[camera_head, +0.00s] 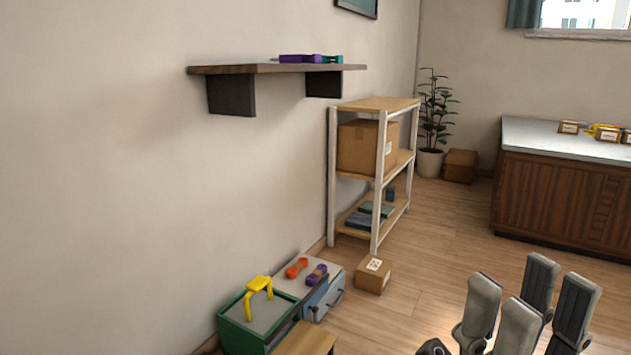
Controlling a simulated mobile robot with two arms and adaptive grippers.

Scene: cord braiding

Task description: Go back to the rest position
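My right gripper (527,290) is at the bottom right of the head view. Its grey fingers point up, with a clear gap between them and nothing held. The rest of this arm is cut off by the lower edge. A purple bundle (299,58) and a teal one (332,59) lie on the wall shelf. An orange bundle (297,267) and a purple bundle (317,275) lie on the low drawer unit (324,298). All are well away from the gripper.
A green box (233,337) with a yellow handle (259,285) stands at the lower left. The wall shelf (230,70) juts out above. A shelf rack (332,190), a carton (373,274) and a counter (560,200) stand around. The wooden floor (440,240) between them is clear.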

